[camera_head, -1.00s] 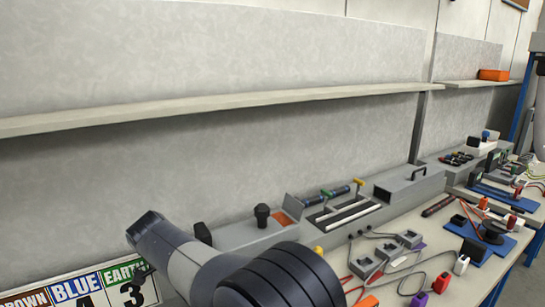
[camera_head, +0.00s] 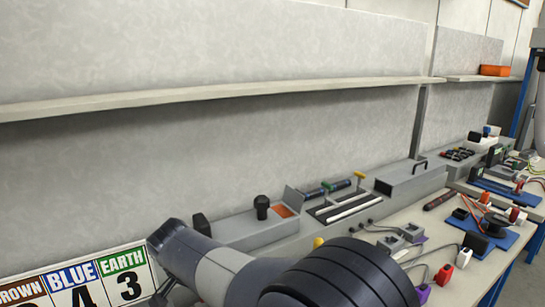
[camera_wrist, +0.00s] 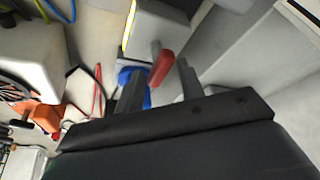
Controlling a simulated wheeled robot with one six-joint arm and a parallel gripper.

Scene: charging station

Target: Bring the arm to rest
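My dark grey and black arm (camera_head: 345,275) crosses the bottom of the head view, in front of the bench. My gripper does not show in that view. In the wrist view, my gripper (camera_wrist: 157,82) has its two dark fingers apart. A red part (camera_wrist: 161,68) with a grey stem shows in the gap, seemingly beyond the fingertips. I see no object clearly held.
A workbench (camera_head: 412,215) with grey boxes, cables and small parts runs along the wall. A shelf (camera_head: 220,95) with an orange box (camera_head: 494,70) lies above. A colour-labelled sign (camera_head: 98,290) is at lower left. Wrist view shows clutter nearby, including a white block (camera_wrist: 33,60).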

